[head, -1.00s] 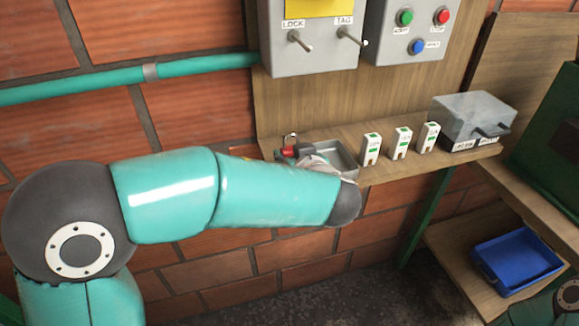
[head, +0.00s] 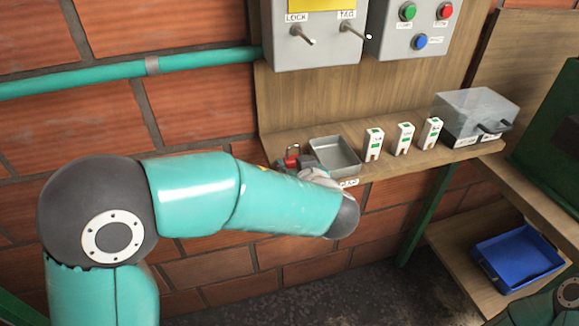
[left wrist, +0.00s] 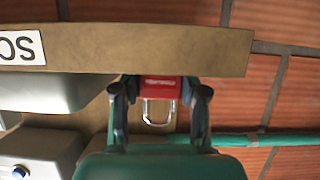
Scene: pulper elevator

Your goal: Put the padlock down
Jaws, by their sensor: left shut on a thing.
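The red padlock (head: 292,161) with a metal shackle is at the left end of the wooden shelf, just left of the grey metal tray. In the left wrist view the padlock (left wrist: 160,88) sits between the two dark fingers of my left gripper (left wrist: 160,95), its shackle pointing down in that picture. The gripper is shut on it. In the head view my forearm hides most of the left gripper (head: 291,163). I cannot tell whether the padlock touches the shelf. My right gripper is out of view.
The open grey tray (head: 335,153) stands right beside the padlock. Several white-and-green tags (head: 403,137) stand further right, then a clear-lidded box (head: 476,115). The switch box (head: 313,50) hangs above. A blue tray (head: 518,258) lies on the lower shelf.

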